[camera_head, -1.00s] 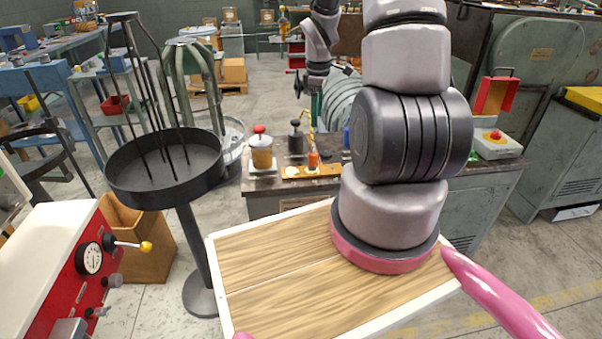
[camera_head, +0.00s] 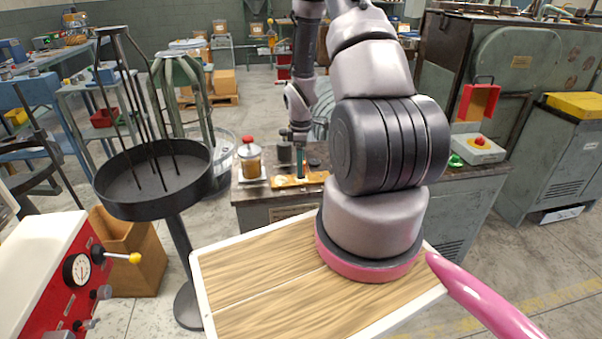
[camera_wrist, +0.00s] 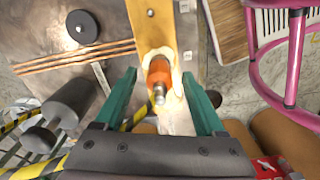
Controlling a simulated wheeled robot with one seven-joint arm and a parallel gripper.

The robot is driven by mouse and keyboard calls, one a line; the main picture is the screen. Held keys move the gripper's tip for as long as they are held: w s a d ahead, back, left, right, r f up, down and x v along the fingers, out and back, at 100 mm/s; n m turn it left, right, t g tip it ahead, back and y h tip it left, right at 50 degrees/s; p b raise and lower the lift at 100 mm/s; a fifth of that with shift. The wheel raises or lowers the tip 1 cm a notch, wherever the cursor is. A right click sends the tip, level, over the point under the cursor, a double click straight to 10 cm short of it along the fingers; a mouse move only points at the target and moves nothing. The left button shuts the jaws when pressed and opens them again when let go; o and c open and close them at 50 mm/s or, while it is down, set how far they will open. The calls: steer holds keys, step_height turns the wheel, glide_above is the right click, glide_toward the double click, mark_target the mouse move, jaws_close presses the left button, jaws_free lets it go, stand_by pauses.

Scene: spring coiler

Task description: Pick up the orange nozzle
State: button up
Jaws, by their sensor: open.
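The orange nozzle (camera_wrist: 158,72) stands on a narrow wooden board (camera_wrist: 147,20) in the wrist view, its metal tip toward the camera. My gripper (camera_wrist: 159,80) is open, with one green finger on each side of the nozzle and a visible gap to each. In the head view my gripper (camera_head: 300,163) points down over the board (camera_head: 287,182) on the workbench. The nozzle is hidden there behind the fingers.
In the wrist view, a dark knobbed object (camera_wrist: 72,100) is left of my gripper, near copper-coloured rods (camera_wrist: 75,58). A red-lidded switch box (camera_head: 478,148) stands at the bench's right.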

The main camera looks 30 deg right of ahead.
steer(key=shift+f, duration=0.5)
steer(key=shift+c, duration=0.4)
jaws_close()
steer(key=shift+r, duration=0.1)
step_height(320, 180, up, 12)
steer(key=shift+r, duration=0.15)
